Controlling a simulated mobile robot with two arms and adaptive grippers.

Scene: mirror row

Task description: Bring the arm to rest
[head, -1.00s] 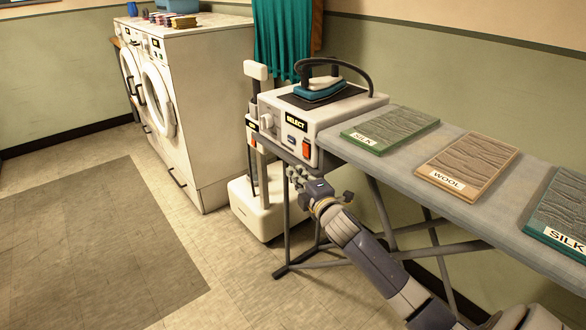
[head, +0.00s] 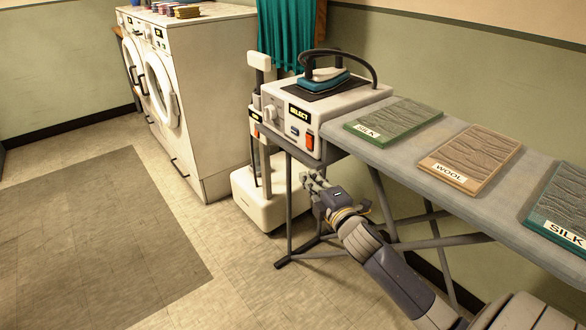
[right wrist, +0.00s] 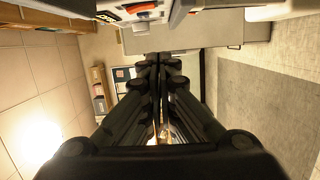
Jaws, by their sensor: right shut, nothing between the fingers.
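My right gripper (head: 312,180) is in front of the ironing board's left end, below the level of the white iron station, and apart from both as far as the head view shows. In the right wrist view its two dark fingers (right wrist: 158,62) lie together with nothing between them. My right arm reaches up to it from the lower right. My left gripper is in neither view.
The ironing board (head: 400,168) carries the iron station (head: 340,105) with an iron (head: 324,80), and several labelled fabric panels, one marked wool (head: 470,158). A white wheeled unit (head: 268,195) stands behind the gripper. Washers (head: 205,95) stand at left. Floor around the mat (head: 90,240) is clear.

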